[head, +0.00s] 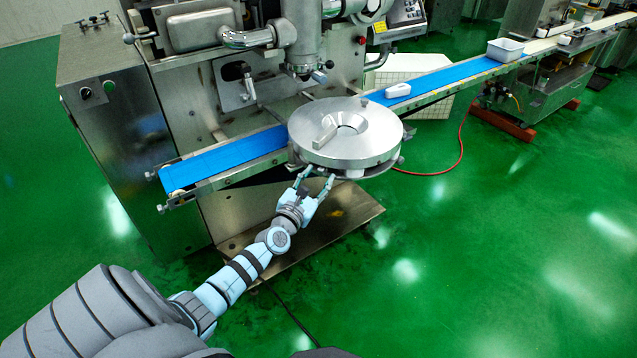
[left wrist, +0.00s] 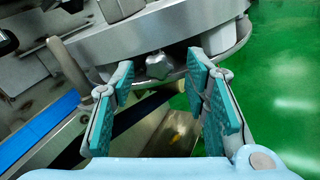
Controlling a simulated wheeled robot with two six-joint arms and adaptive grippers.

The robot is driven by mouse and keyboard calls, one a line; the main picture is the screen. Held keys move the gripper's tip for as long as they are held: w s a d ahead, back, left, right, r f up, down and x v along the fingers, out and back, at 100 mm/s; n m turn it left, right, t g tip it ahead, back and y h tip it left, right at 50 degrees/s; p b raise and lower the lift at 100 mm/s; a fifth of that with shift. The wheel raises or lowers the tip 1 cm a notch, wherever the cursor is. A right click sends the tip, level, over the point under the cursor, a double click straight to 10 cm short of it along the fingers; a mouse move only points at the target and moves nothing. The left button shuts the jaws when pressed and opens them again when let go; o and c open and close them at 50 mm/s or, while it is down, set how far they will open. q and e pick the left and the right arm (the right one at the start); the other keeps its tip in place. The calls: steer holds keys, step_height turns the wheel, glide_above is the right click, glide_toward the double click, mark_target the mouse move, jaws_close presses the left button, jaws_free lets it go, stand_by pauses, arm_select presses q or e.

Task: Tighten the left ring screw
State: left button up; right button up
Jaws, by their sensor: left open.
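The ring screw (left wrist: 158,65) is a small silver lobed knob under the rim of the round metal ring unit (head: 375,140). In the left wrist view it sits between and just beyond the two teal finger pads. My left gripper (head: 318,177) is open at the front lower edge of the ring unit, with a finger on either side of the screw and no visible contact. It also shows in the left wrist view (left wrist: 160,95). In the head view the screw cannot be made out behind the fingers. My right gripper is not in view.
A blue conveyor belt (head: 225,158) runs beneath the ring unit and continues to the upper right, carrying a small white item (head: 398,90) and a white tray (head: 505,50). The steel machine body (head: 125,110) stands behind. Green floor in front is open.

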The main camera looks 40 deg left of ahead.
arm_select(q)
steer(key=shift+a+r, duration=0.1)
steer(key=shift+w, duration=0.1)
jaws_close()
